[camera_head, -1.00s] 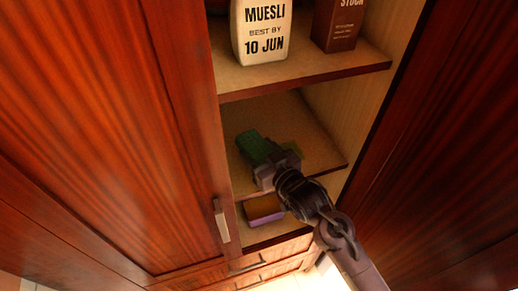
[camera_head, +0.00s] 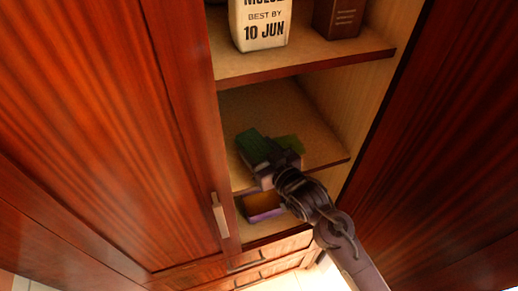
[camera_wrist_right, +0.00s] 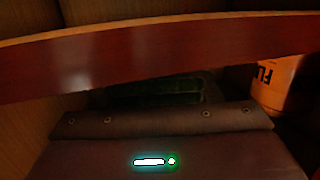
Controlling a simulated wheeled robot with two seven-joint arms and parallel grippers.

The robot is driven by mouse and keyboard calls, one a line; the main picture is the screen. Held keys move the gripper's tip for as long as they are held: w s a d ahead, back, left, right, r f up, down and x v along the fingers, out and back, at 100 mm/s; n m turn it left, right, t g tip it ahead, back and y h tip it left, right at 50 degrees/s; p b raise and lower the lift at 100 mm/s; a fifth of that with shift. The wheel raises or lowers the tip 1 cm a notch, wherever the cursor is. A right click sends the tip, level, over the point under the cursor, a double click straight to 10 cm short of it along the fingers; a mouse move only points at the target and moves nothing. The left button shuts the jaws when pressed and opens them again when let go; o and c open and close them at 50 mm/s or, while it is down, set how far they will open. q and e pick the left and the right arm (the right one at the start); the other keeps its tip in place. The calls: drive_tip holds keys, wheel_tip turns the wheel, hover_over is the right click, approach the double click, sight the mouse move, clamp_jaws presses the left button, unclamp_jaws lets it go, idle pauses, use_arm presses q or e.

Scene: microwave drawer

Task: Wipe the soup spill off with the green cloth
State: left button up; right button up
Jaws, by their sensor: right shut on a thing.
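The green cloth (camera_head: 252,143) is in the middle compartment of the open cupboard in the head view. My right gripper (camera_head: 262,152) reaches in over the middle shelf and is shut on the cloth, which sticks out on its left side. A flatter green patch (camera_head: 290,143) shows to the right of the gripper; I cannot tell whether it is cloth or spill. No other spill can be made out. In the right wrist view a dark green strip (camera_wrist_right: 150,90), likely the cloth, shows dimly beyond my gripper, whose fingertips are hidden. My left gripper is not in view.
The middle shelf (camera_head: 270,105) is otherwise bare. A muesli bag (camera_head: 262,25) and a brown box (camera_head: 338,18) stand above. A purple-edged box (camera_head: 263,206) sits below. Cupboard doors flank the opening. An orange container (camera_wrist_right: 280,88) shows in the right wrist view.

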drive_tip(key=shift+f+b, duration=0.5)
drive_tip(key=shift+f, duration=0.45)
